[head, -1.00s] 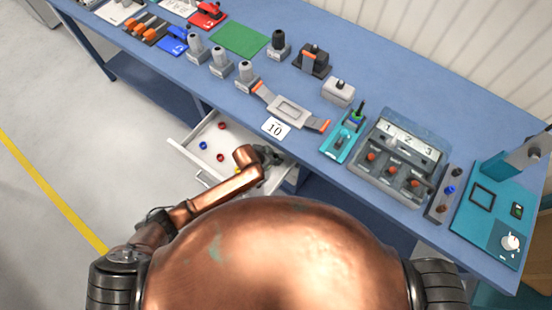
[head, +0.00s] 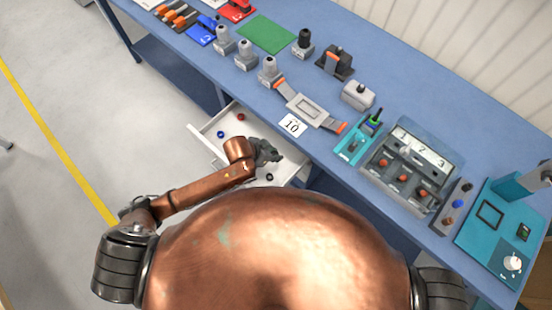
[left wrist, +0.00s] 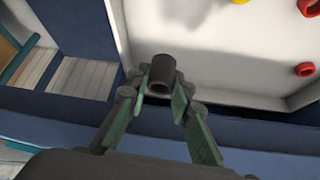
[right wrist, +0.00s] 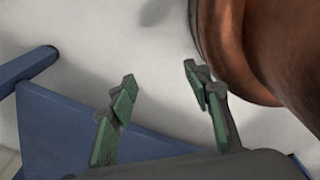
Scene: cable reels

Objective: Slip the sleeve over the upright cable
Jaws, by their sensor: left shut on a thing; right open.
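A dark grey, hollow tubular sleeve (left wrist: 160,72) is pinched between the fingertips of my left gripper (left wrist: 160,84), with its open end showing in the left wrist view. In the head view my left gripper (head: 268,152) is over the open drawer, below the table's front edge; the sleeve is too small to make out there. A thin dark upright piece, possibly the cable (head: 376,117), stands on a teal holder (head: 345,152) on the table, apart from my left gripper. My right gripper (right wrist: 160,80) is open and empty in the right wrist view, and hidden in the head view.
The white drawer (head: 207,127) holds small red, blue and yellow rings. On the blue table, a grey strap fixture (head: 312,109) and a card marked 10 (head: 292,125) are left of the teal holder. A grey numbered box (head: 408,165) stands to its right.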

